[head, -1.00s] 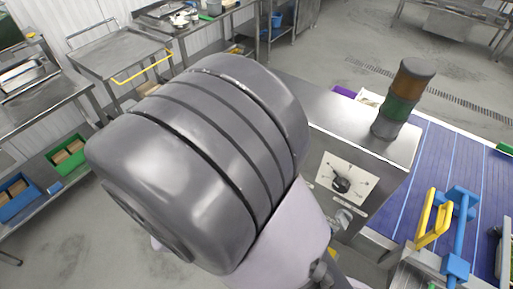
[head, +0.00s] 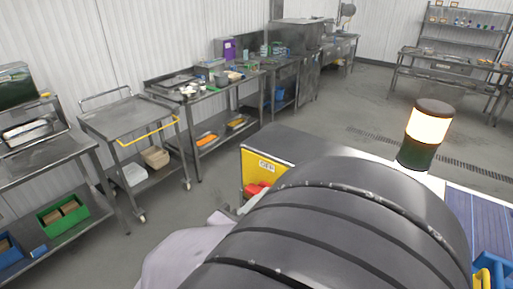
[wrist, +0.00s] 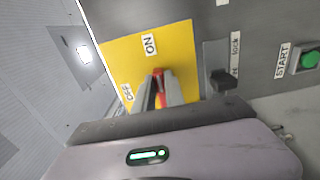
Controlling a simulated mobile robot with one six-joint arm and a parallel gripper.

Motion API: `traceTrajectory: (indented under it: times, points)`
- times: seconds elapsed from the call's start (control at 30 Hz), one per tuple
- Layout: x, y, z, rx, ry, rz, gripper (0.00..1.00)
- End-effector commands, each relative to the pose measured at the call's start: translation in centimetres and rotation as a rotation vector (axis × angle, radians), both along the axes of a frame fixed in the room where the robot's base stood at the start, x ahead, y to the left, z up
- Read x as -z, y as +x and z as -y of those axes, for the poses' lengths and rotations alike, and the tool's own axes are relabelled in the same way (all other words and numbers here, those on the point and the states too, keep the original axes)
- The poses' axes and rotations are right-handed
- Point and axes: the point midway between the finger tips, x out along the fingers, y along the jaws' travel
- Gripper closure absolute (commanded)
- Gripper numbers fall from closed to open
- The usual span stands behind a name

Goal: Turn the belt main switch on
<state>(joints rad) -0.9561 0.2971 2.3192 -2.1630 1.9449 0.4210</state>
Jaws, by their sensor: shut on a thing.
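The belt main switch is a red handle (wrist: 158,74) on a yellow plate (wrist: 182,48) in the wrist view. The plate has an ON label (wrist: 150,44) at its top and an OFF label (wrist: 126,92) at its lower left. My gripper (wrist: 159,88) is shut on the red handle, with one finger on each side. The handle's visible end points up towards the ON label. Its lower part is hidden between the fingers.
A black lock lever (wrist: 222,80) and a green START button (wrist: 309,60) sit right of the plate. A cart (head: 125,115) stands at left.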

Motion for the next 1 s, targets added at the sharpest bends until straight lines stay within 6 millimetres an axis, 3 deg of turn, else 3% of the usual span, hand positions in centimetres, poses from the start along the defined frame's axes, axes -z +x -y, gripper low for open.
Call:
traceTrajectory:
  times: [0.43, 0.47, 0.53, 0.87, 1.0]
  points:
    - [0.0, 0.0, 0.0, 0.001, 0.007, 0.006, 1.00]
    - [0.0, 0.0, 0.0, 0.001, 0.007, 0.006, 0.79]
    - [0.0, 0.0, 0.0, 0.001, 0.006, 0.005, 0.66]
    - [0.0, -0.1, -0.1, 0.000, 0.006, 0.004, 0.64]
    - [-0.1, -1.5, -1.3, -0.004, 0.006, 0.004, 0.64]
